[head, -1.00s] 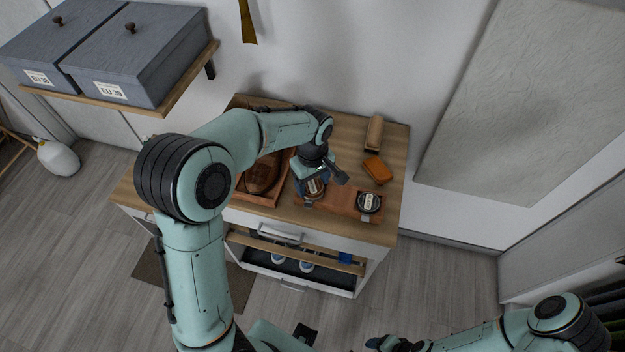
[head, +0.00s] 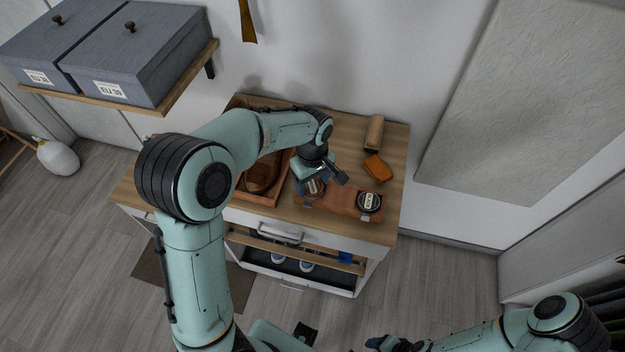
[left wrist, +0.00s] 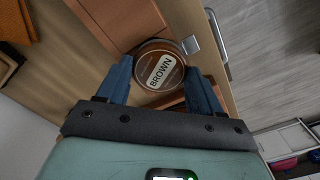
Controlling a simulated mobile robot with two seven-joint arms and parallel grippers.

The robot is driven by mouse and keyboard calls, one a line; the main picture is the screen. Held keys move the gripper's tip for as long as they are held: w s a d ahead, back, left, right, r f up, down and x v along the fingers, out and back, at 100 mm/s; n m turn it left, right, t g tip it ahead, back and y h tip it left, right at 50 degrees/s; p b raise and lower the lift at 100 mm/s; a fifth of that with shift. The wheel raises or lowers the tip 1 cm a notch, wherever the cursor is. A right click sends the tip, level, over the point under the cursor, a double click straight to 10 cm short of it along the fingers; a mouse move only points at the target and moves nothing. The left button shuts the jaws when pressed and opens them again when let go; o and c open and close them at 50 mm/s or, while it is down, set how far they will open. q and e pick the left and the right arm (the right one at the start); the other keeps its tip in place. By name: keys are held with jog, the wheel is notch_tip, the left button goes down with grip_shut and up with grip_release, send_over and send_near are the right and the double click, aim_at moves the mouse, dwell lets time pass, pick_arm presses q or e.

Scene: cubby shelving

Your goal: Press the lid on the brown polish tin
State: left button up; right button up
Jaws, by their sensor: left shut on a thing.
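The brown polish tin's lid (left wrist: 158,70), round with a cream "BROWN" label, sits between the fingers of my left gripper (left wrist: 161,85). In the head view the brown lid (head: 315,187) shows just below my left gripper (head: 312,187), over the left part of a leather-brown mat (head: 340,201). The gripper is shut on the lid. The tin body under it is hidden, so I cannot tell how the lid sits on it. My right gripper (head: 385,343) is low at the bottom edge, away from the cabinet; its fingers are unclear.
A black-lidded tin (head: 369,202) stands on the mat's right part. An orange sponge-like block (head: 377,169) and a brush-like brown block (head: 375,133) lie behind it. A wooden tray (head: 249,193) with a brown shoe (head: 263,174) is on the left.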

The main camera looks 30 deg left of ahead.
pick_arm(q)
jog(key=o, duration=1.1)
jog(key=shift+c, duration=0.2)
jog(key=shift+o, duration=0.5)
jog(key=shift+r+p, duration=1.15)
jog(key=shift+r, duration=1.05)
jog(key=shift+r+p, duration=0.6)
jog(key=shift+r, duration=0.75)
pick_arm(e)
jog(key=w+r, duration=0.4)
jog(key=shift+r, duration=0.3)
pick_arm(q)
grip_shut()
